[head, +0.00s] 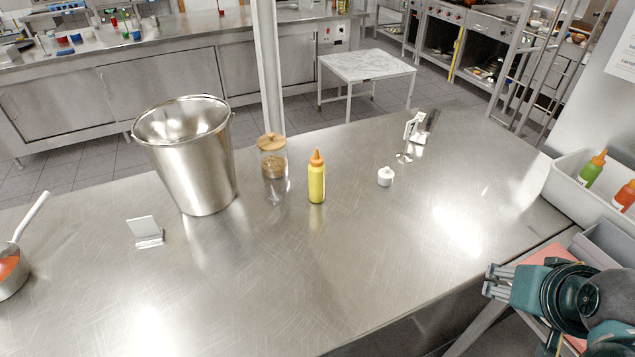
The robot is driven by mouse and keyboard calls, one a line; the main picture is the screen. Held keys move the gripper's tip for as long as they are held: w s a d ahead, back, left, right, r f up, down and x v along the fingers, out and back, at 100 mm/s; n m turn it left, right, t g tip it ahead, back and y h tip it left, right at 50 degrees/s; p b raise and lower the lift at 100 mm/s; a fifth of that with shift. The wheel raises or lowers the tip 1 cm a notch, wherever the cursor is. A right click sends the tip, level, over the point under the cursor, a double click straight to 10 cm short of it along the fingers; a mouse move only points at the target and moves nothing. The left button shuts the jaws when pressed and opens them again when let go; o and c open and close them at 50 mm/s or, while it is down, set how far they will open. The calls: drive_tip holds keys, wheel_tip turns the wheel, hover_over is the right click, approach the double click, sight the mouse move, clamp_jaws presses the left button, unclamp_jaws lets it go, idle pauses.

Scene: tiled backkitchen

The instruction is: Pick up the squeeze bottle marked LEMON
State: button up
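A yellow squeeze bottle (316,183) with an orange nozzle cap stands upright in the middle of the steel counter (330,265). No readable marking shows on it at this size. A green squeeze bottle (591,170) and an orange-red one (624,195) stand in a white bin (568,190) at the right edge; their labels cannot be read either. My gripper (489,281) is at the lower right, beyond the counter's edge and far from the yellow bottle. Its grey fingers point left, stand apart and hold nothing visible.
A glass jar (273,163) with a wooden lid stands just left of the yellow bottle. A big steel bucket (193,165), card stand (146,233), saucepan (12,272), small white pot (385,177) and another stand (415,128) share the counter. Its front middle is clear.

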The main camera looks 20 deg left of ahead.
sight(317, 159)
drive_tip(key=shift+o, duration=1.1)
drive_tip(key=shift+r, duration=0.1)
